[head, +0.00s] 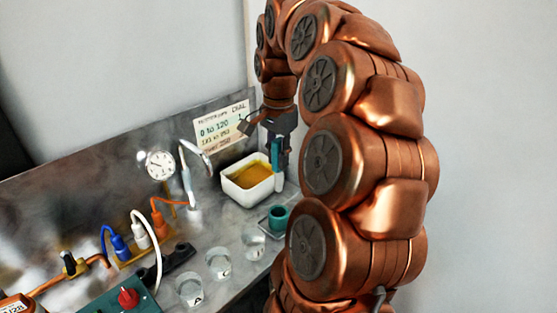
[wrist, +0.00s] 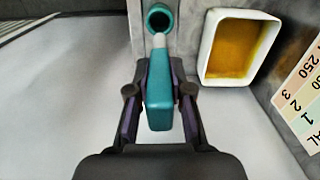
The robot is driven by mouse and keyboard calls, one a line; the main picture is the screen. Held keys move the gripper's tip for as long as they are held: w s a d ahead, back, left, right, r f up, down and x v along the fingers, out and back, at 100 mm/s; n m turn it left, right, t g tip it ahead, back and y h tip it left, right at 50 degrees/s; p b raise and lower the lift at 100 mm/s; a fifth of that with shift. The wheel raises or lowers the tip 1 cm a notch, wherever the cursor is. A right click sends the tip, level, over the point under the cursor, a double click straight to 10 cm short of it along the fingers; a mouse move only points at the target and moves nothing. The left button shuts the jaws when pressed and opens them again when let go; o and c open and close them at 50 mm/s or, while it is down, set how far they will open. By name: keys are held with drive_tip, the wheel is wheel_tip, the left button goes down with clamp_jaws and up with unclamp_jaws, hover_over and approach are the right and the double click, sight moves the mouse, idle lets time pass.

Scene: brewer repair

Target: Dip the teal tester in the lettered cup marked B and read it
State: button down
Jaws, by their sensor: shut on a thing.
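My gripper (head: 276,142) is shut on the teal tester (head: 275,158) and holds it above the bench, beside the white tub. In the wrist view, my gripper (wrist: 158,100) has a finger on each side of the tester (wrist: 159,98), whose pale tip points at the teal round holder (wrist: 151,22). The holder (head: 279,224) stands upright on a small square base, below the tester in the head view. Three clear lettered cups stand in a row: a near cup (head: 189,289) that seems marked A, a middle cup (head: 218,263) and a far cup (head: 253,245). The latter two letters are too small to read surely.
The white tub (head: 232,193) of amber liquid stands by the back panel, under a printed card (head: 222,127). A dial gauge (head: 160,165), coloured plugs with cables (head: 120,246) and a green box with a red knob (head: 128,298) fill the left side.

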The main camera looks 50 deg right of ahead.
sight(278, 139)
drive_tip(key=shift+r+p, duration=0.55)
drive_tip(key=shift+r, duration=2.05)
